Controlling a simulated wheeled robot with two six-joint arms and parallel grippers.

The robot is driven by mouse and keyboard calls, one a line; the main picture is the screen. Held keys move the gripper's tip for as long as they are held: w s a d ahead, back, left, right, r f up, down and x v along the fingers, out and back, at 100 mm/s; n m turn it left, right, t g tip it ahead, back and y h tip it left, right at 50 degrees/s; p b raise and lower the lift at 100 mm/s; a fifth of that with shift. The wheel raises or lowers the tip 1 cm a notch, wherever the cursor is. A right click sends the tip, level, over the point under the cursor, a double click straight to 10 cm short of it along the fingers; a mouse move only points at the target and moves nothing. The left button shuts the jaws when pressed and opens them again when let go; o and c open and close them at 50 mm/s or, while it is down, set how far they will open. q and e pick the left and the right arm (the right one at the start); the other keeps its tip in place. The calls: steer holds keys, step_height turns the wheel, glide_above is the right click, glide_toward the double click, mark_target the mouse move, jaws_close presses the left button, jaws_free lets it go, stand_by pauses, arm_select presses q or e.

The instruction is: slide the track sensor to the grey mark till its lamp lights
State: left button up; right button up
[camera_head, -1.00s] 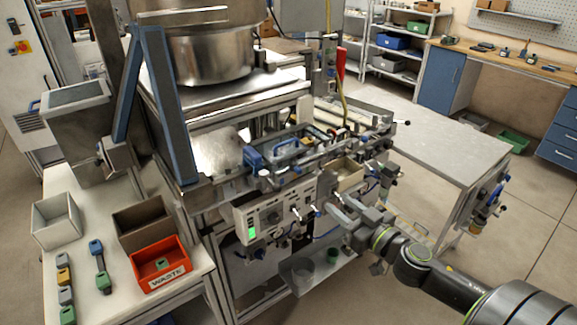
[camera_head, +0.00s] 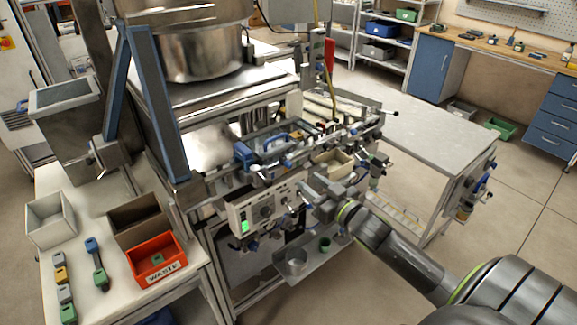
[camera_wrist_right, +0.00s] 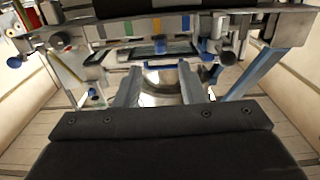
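My right gripper (camera_head: 308,188) is at the front of the machine, just right of the control panel (camera_head: 264,208) and below the rail (camera_head: 300,152). In the right wrist view its two fingers (camera_wrist_right: 161,78) stand apart with nothing held between them. Beyond them a small blue part (camera_wrist_right: 160,45) sits on the rail assembly; I cannot tell whether it is the track sensor. I cannot single out the grey mark or the sensor's lamp. My left gripper is out of view.
A green display (camera_head: 245,226) glows on the panel. A cream bin (camera_head: 333,163) sits right of the rail's middle. Knobs and handles stick out near my right gripper. A shelf with cups (camera_head: 297,262) hangs below. A red waste bin (camera_head: 157,260) stands on the left table.

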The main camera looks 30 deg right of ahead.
mark_target(291, 167)
steer(key=w, duration=0.3)
steer(key=w+b, duration=0.1)
steer(key=w, duration=0.6)
steer(key=shift+a+b, duration=0.35)
steer(key=shift+a, duration=0.05)
steer(key=shift+c, duration=0.2)
jaws_close()
